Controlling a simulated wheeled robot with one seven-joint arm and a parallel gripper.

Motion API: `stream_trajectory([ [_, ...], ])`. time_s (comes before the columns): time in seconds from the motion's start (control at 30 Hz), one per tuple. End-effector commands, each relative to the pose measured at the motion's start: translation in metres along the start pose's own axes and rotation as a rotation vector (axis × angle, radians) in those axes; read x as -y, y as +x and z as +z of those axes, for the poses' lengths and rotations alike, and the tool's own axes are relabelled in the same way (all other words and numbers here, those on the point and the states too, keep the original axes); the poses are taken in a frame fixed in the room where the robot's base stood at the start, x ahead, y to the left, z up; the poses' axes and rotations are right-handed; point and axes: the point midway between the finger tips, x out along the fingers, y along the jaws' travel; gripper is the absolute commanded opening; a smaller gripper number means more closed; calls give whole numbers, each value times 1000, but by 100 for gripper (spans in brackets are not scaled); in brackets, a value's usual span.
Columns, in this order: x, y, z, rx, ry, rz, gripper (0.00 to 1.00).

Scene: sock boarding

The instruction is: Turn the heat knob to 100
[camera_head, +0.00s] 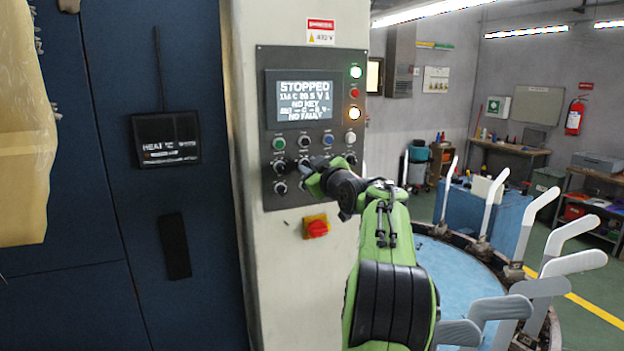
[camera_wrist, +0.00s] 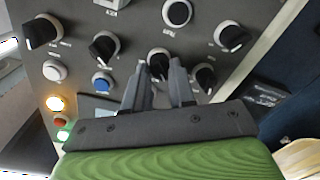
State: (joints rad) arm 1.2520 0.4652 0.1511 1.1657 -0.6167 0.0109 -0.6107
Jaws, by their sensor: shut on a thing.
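The grey control panel (camera_head: 312,70) on the pale column carries rows of knobs and buttons below a lit display (camera_head: 305,101). My gripper (camera_head: 312,178) is at the lower knobs. In the wrist view my gripper (camera_wrist: 160,72) has its two fingers around a black knob (camera_wrist: 158,62) in the middle of a knob row, shut on it. The fingers hide part of this knob. Its label and the scale around it are too small to read, so I cannot tell whether it is the heat knob.
Other knobs (camera_wrist: 103,46) and (camera_wrist: 205,78) sit close on either side. A blue button (camera_wrist: 102,82) is near the fingers. A red and yellow switch (camera_head: 316,226) is below the panel. A box marked HEAT (camera_head: 168,139) hangs left. White forms (camera_head: 487,205) ring a blue table.

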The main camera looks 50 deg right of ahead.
Motion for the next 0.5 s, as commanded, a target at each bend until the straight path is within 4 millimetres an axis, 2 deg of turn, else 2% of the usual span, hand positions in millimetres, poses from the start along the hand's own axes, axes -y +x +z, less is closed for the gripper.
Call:
stream_trajectory([
  [0.2,2,0,0,4,-144,-2,0],
  [0.5,2,0,0,10,-255,-4,0],
])
